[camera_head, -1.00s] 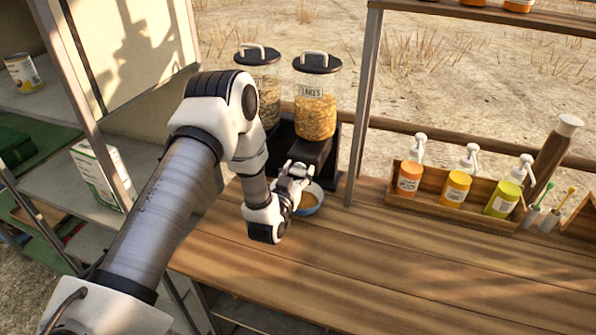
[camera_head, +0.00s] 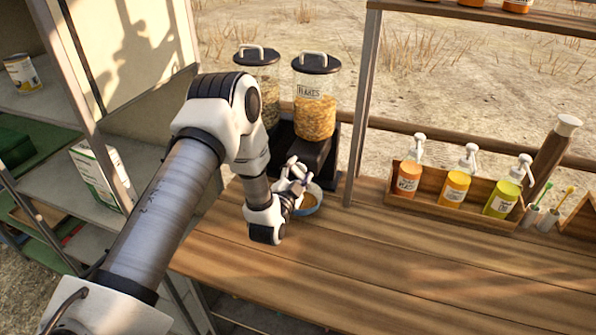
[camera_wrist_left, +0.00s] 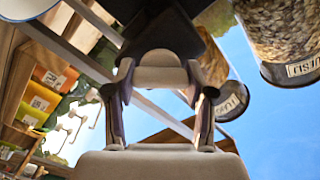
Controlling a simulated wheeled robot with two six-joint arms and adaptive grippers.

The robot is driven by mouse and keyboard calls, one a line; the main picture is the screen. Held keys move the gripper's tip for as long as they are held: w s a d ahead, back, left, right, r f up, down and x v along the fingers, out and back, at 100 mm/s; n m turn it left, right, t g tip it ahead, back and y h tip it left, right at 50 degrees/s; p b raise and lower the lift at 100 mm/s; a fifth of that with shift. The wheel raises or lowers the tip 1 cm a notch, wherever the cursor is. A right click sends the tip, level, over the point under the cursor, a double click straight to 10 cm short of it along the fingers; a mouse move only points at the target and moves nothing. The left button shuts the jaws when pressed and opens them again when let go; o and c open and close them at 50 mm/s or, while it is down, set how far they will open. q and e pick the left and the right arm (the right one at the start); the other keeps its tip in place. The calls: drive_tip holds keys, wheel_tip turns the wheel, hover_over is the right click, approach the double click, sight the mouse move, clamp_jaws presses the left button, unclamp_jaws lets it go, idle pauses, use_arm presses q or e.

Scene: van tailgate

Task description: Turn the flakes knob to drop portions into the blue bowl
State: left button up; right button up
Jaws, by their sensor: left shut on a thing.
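The flakes dispenser (camera_head: 315,112) is a clear canister of golden flakes with a black lid, on a dark stand. The blue bowl (camera_head: 318,208) sits on the counter in front of the stand, with some brown content, partly hidden by my left gripper (camera_head: 298,178). In the left wrist view, my left gripper (camera_wrist_left: 160,95) has its two fingers some way apart below the dark underside of the dispenser (camera_wrist_left: 165,30). It is shut on the flakes knob, which is mostly hidden by the gripper in the head view. My right gripper is out of view.
A second dispenser (camera_head: 268,95) with darker contents stands close on the left. A wooden box (camera_head: 450,208) of pump bottles is at the right, beyond a metal post (camera_head: 360,120). The counter's front (camera_head: 400,270) is clear.

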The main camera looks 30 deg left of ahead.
use_arm(q)
drive_tip(key=m, duration=0.4)
drive_tip(key=shift+m+p, duration=0.3)
drive_tip(key=shift+p, duration=0.1)
drive_tip(key=m+p, duration=0.1)
drive_tip(key=m, duration=0.3)
drive_tip(key=shift+d, duration=0.1)
drive_tip(key=shift+m, duration=0.3)
drive_tip(key=o, duration=1.2)
drive_tip(key=shift+w+f, duration=0.1)
drive_tip(key=shift+f, duration=0.05)
drive_tip(key=shift+c, duration=0.2)
drive_tip(key=v, duration=1.2)
drive_tip(key=shift+f, duration=0.1)
